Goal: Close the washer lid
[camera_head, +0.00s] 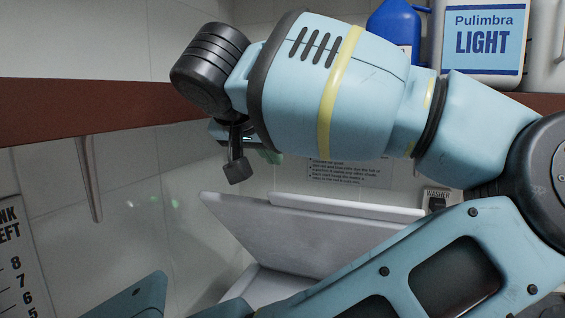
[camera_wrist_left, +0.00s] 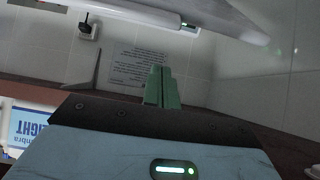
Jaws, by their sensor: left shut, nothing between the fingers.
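The washer lid (camera_head: 300,240) is a pale grey-white panel, tilted open, in the lower middle of the head view. My arm covers its right and lower parts. A white strip (camera_head: 345,207) runs behind it; I cannot tell if it belongs to the lid or the washer body. White washer parts (camera_wrist_left: 225,14) cross the top there, apart from the fingers. My right gripper does not show.
A red-brown shelf (camera_head: 80,110) runs along the tiled wall, with a blue bottle (camera_head: 393,25) and a white "Pulimbra LIGHT" container (camera_head: 483,40) on it. A wall socket marked "WASHER" (camera_head: 437,199) and a printed notice (camera_head: 350,172) are behind the lid.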

